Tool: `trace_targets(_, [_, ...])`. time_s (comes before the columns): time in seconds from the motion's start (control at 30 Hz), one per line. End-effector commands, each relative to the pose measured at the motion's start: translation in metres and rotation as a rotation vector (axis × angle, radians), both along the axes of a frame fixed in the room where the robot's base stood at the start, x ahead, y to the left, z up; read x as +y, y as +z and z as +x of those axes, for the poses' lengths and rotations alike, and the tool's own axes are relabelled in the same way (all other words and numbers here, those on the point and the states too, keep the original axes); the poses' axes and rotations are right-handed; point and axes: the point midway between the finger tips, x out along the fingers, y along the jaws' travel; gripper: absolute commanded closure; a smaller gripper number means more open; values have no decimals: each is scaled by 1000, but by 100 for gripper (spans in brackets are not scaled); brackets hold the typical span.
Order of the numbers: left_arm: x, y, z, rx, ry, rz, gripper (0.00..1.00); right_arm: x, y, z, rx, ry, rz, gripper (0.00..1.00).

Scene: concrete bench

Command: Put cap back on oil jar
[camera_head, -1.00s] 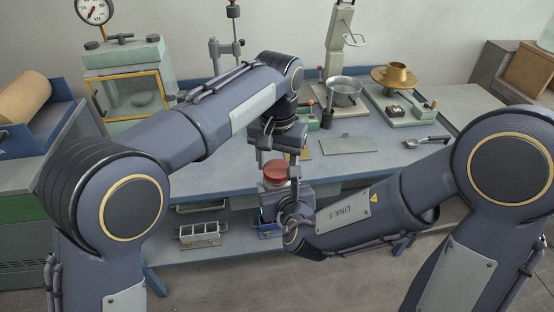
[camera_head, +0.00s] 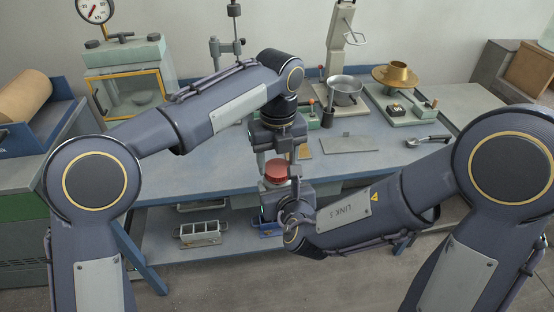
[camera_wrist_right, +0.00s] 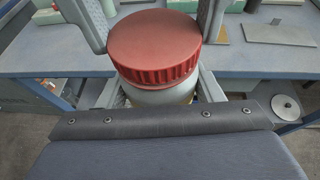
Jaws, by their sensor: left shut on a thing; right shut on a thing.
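The red ribbed cap (camera_head: 278,171) sits over the mouth of the pale oil jar (camera_wrist_right: 160,94), level with it in the right wrist view. Whether it is fully seated I cannot tell. My left gripper (camera_head: 278,163) comes down from above and is shut on the cap (camera_wrist_right: 154,45), a finger on each side. My right gripper (camera_head: 281,190) is shut on the jar below the cap and holds it in front of the bench edge. The jar's lower part is hidden by the right gripper.
The blue-grey bench (camera_head: 220,177) lies behind the grippers. A flat grey plate (camera_head: 349,144), a metal scoop (camera_head: 428,141), a steel bowl (camera_head: 344,91) and a brass funnel (camera_head: 395,75) are on it. A metal rack (camera_head: 197,233) stands on the lower shelf.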

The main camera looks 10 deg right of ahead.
Motion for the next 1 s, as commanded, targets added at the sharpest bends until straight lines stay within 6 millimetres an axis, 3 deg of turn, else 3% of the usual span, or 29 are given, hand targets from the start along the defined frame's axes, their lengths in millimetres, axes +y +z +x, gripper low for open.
trace_targets(0.2, [-1,0,1,2,-578,-3,66,0,0,0,2,1,-1,100])
trace_targets(0.33, [-2,0,0,2,-808,-3,66,0,0,-1,2,1,-1,100])
trace_targets(0.5, [-2,0,0,2,-915,-3,66,0,-1,-1,2,2,0,100])
trace_targets(0.73, [-2,0,0,2,-915,-2,66,0,-1,-1,2,2,0,100])
trace_targets(0.77, [-2,0,0,2,-915,-2,44,0,-1,-1,2,2,0,100])
trace_targets(0.9, [-2,0,0,3,-914,-2,26,0,0,0,1,1,-1,100])
trace_targets(1.0, [-2,0,0,3,-914,-2,24,0,0,0,0,1,-1,100])
